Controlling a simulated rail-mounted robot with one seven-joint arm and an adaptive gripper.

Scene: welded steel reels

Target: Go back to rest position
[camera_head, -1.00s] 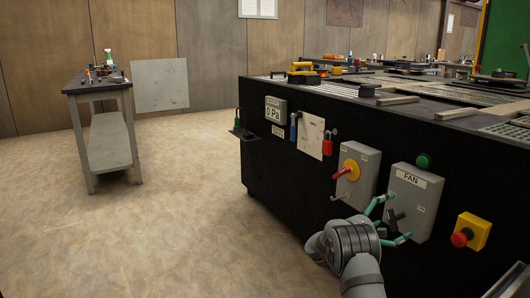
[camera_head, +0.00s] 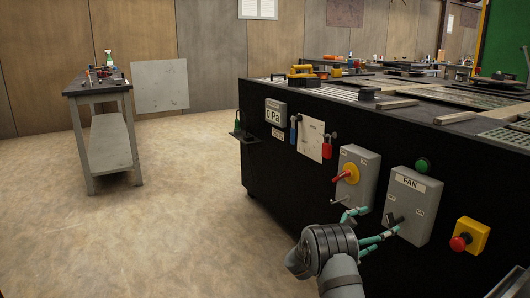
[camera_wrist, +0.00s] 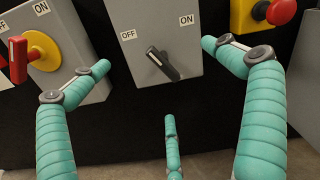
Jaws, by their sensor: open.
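My gripper (camera_head: 375,228) has teal segmented fingers and is open and empty. In the head view it is in front of the black cabinet, at the lower left of the grey FAN switch box (camera_head: 412,207). In the wrist view the fingers are spread, with the FAN box's dark rotary switch (camera_wrist: 163,64) seen between them. The switch handle is tilted, its upper end toward the OFF label. The fingers appear apart from the handle; I cannot tell whether a fingertip touches the box.
The black cabinet (camera_head: 285,185) also carries a red-handled yellow rotary switch (camera_head: 348,174), a green button (camera_head: 423,165), a red emergency button (camera_head: 461,242), a padlock and a pressure display (camera_head: 275,112). A workbench (camera_head: 103,130) stands far left. The floor between is clear.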

